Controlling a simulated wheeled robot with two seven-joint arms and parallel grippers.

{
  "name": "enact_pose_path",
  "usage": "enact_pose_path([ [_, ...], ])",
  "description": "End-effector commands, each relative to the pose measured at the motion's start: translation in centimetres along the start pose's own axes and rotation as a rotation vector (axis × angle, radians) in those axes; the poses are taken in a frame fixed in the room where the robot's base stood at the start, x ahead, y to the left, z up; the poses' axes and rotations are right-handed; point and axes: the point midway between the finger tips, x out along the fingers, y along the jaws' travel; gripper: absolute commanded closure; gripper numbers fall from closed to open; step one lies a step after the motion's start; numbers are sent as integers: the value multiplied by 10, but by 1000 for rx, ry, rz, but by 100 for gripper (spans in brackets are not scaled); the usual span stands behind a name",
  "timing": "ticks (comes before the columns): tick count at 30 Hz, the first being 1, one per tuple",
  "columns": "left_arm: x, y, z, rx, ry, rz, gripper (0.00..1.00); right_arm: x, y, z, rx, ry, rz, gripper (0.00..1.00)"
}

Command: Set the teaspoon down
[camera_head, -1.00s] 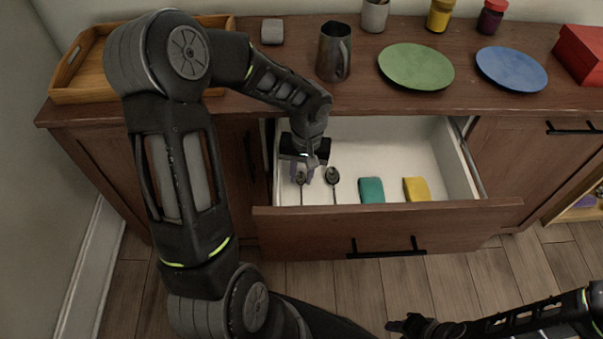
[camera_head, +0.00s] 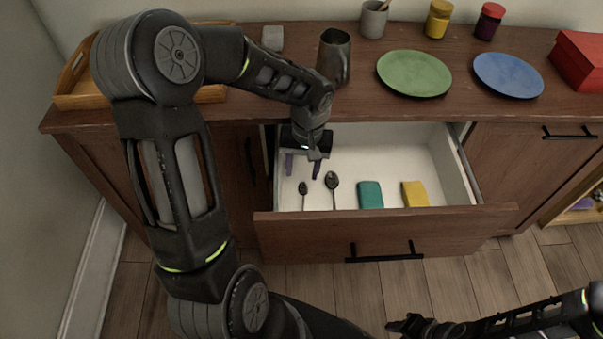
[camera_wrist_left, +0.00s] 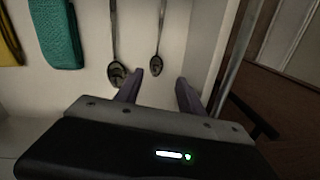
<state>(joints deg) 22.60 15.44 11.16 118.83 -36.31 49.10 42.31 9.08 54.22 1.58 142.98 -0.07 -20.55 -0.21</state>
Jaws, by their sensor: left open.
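The teaspoon (camera_head: 303,188), the smaller of two dark spoons, lies on the white floor of the open drawer (camera_head: 400,152), at its left side. It also shows in the left wrist view (camera_wrist_left: 157,62). The larger spoon (camera_head: 333,184) lies beside it on the right, apart from it. My left gripper (camera_head: 303,167) is open and empty above the drawer, just behind the teaspoon's bowl. In the left wrist view its fingertips (camera_wrist_left: 160,80) are spread below the bowl in the picture. My right gripper (camera_head: 396,326) is low at the right, away from the drawer; its jaws are unclear.
A teal sponge (camera_head: 370,194) and a yellow sponge (camera_head: 414,193) lie right of the spoons. The drawer's back right is clear. On the counter above stand a metal pitcher (camera_head: 334,57), a green plate (camera_head: 413,73), a blue plate (camera_head: 508,74) and a wooden tray (camera_head: 80,98).

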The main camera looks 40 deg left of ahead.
Motion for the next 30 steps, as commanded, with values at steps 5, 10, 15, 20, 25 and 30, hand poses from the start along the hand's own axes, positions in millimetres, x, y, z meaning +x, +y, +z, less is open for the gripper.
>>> enact_pose_path([
  [5,-44,0,-2,-1,6,1,54,-7,-3,0,0,0,0,64],
  [10,-74,0,-1,0,4,0,54,-10,-4,0,0,0,0,64],
  [15,-87,0,0,0,1,0,54,-11,-4,0,0,0,0,64],
  [20,-88,0,0,0,-1,-1,54,-11,-4,0,0,0,0,64],
  [25,-88,0,0,0,0,-1,54,-11,-4,0,0,0,0,64],
  [30,-88,0,0,0,0,-1,54,-11,-4,0,0,0,0,64],
])
